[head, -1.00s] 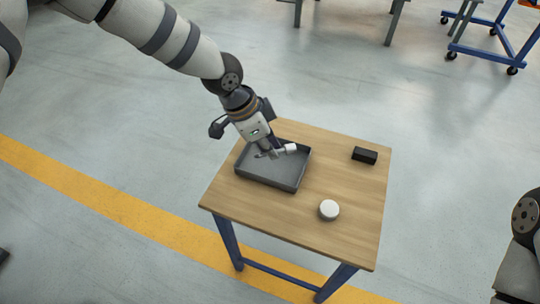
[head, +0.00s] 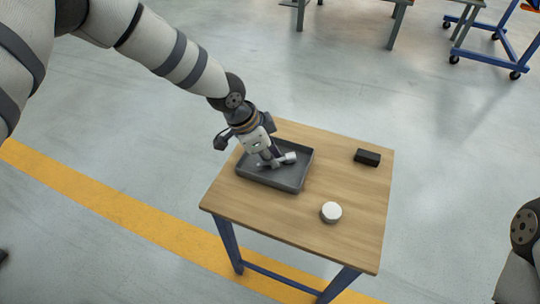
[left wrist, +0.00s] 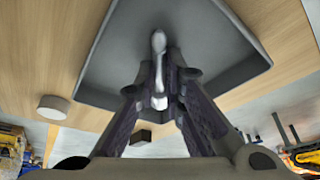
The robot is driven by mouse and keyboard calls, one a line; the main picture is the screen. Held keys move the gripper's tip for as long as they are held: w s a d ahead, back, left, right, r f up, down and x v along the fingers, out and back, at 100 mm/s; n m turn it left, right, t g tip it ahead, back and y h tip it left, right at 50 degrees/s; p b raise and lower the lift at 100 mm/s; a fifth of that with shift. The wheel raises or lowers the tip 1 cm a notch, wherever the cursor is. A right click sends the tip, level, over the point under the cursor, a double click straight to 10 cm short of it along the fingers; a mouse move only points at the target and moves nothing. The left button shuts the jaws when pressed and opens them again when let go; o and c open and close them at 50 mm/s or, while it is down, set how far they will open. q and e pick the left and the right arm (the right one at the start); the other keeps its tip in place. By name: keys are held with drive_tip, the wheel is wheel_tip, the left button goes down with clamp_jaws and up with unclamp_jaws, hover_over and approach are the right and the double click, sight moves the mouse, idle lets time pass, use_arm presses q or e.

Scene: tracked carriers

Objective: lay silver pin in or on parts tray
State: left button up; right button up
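The silver pin (head: 288,158) shows in the head view at the tip of my left gripper (head: 268,160), within the outline of the dark grey parts tray (head: 293,187). In the left wrist view, the fingers of my left gripper (left wrist: 166,82) are closed around the pin (left wrist: 158,42), which sticks out beyond them on both sides. The tray (left wrist: 262,65) lies behind it there. I cannot tell whether the pin touches the tray floor. My right gripper is out of view.
The tray stands on a small wooden table (head: 275,218) with blue legs. A white round piece (head: 331,212) and a black block (head: 367,157) lie to its right, with bare wood around them. Another bench (head: 397,8) and a blue cart (head: 490,50) stand farther back.

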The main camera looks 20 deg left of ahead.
use_arm(q)
drive_tip(key=o, duration=0.3)
drive_tip(key=shift+s+f, duration=0.4)
drive_tip(key=shift+f, duration=0.3)
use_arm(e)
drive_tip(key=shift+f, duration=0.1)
use_arm(q)
drive_tip(key=shift+w+d+r+p+v, duration=0.15)
drive_tip(key=shift+p+v, duration=0.3)
drive_tip(key=shift+v, duration=1.8)
drive_tip(key=shift+w+d+p+v, duration=0.15)
drive_tip(key=shift+p+v, duration=0.25)
drive_tip(key=shift+v, duration=1.85)
drive_tip(key=shift+w+r+p+v, duration=0.1)
drive_tip(key=shift+w+p+v, duration=0.25)
drive_tip(key=shift+v, duration=1.85)
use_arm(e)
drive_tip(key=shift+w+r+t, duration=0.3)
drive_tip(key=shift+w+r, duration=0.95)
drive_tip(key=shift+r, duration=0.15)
use_arm(q)
drive_tip(key=shift+s, duration=0.1)
